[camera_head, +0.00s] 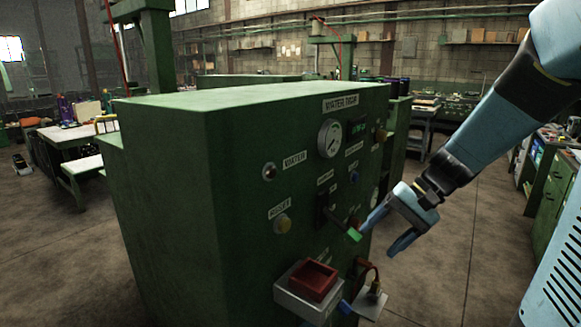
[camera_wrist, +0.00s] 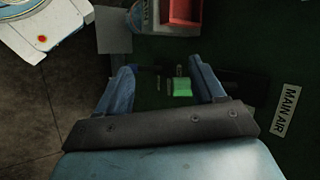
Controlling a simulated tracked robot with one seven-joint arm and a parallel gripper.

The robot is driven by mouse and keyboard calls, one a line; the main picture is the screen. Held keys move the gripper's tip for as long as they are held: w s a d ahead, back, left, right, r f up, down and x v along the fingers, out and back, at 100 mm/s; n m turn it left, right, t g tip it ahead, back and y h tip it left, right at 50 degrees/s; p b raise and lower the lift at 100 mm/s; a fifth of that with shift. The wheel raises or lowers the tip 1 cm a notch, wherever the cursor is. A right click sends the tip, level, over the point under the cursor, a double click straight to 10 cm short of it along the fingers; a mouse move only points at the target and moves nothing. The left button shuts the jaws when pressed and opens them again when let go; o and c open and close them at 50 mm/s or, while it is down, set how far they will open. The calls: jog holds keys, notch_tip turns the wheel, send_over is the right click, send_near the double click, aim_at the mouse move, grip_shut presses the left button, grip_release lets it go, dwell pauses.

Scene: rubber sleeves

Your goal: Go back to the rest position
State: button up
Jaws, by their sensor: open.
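My gripper (camera_head: 384,238) is in front of the green control cabinet's panel, at its right side in the head view. Its two blue fingers are apart, with nothing seen held between them. In the wrist view, my gripper (camera_wrist: 163,88) faces the dark green panel. A bright green tip (camera_wrist: 182,87) shows between the fingers there. In the head view this green tip (camera_head: 354,235) is on a lever by the panel, close to the left finger. I cannot tell whether the finger touches it.
The green cabinet (camera_head: 160,190) fills the middle, with a gauge (camera_head: 330,138) and several knobs. A red-topped grey box (camera_head: 310,283) juts from its lower front, beside a small metal plate (camera_head: 370,300). Floor is open to the right, before green drawers (camera_head: 553,205).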

jog(key=s+d+r+n+t+h, duration=0.3)
jog(key=s+r+h, duration=0.4)
jog(key=s, duration=0.3)
jog(key=d+r+t, duration=0.1)
jog(key=t, duration=0.1)
jog(key=shift+r+n+t+h, duration=0.3)
jog(key=shift+r+n+t, duration=0.05)
jog(key=shift+n+t, duration=0.05)
